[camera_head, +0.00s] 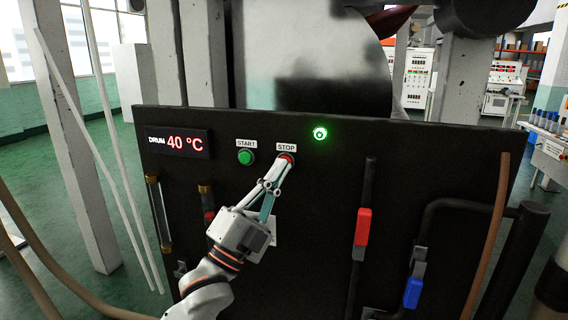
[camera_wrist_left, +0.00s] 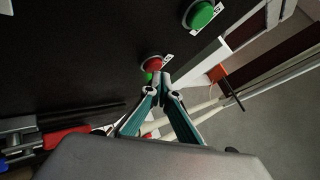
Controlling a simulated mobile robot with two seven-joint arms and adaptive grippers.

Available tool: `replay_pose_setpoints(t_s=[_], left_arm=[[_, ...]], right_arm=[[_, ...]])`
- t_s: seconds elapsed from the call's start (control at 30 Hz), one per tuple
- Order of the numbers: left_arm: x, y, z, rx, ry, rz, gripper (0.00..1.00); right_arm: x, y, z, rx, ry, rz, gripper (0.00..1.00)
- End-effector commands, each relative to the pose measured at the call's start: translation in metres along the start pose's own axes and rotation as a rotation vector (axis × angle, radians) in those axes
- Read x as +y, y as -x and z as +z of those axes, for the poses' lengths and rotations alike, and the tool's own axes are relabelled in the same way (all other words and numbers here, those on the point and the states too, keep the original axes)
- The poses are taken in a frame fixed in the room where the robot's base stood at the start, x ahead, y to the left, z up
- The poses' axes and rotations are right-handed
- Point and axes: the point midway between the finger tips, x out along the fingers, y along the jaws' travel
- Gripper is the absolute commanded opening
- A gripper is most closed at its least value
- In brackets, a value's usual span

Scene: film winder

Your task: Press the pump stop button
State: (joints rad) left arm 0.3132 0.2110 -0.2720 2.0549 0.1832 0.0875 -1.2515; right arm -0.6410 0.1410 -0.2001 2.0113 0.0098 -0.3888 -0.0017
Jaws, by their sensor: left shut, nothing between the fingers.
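The red stop button (camera_head: 287,157) sits on the black panel under a white STOP label (camera_head: 286,147). My left gripper (camera_head: 283,163) is shut and empty, with its fingertips at the button and covering its lower part. In the left wrist view the red button (camera_wrist_left: 154,62) shows just beyond the shut fingertips (camera_wrist_left: 160,77). I cannot tell whether the tips touch it or whether it is pushed in. The green start button (camera_head: 245,157) is to its left and also shows in the left wrist view (camera_wrist_left: 201,14). My right gripper is not in view.
The black panel (camera_head: 320,220) carries a lit green lamp (camera_head: 320,133) and a red DRUM display (camera_head: 179,143) reading 40 °C. A red-handled valve (camera_head: 362,227) and a blue-handled valve (camera_head: 413,292) stand on pipes to the right. A large metal drum is behind the panel.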

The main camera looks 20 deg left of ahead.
Motion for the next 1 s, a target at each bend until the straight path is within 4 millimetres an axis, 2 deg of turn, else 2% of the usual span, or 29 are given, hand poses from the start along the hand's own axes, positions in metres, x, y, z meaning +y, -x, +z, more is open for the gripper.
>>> replay_pose_setpoints(t_s=[0.47, 1.0], left_arm=[[0.0023, -0.0039, 0.0025, 0.000, 0.000, -0.001, 0.00], [0.0048, -0.0064, 0.0048, 0.000, -0.001, 0.000, 0.00]], right_arm=[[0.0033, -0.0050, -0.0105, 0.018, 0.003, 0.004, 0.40], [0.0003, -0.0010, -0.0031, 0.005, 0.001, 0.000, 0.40]])
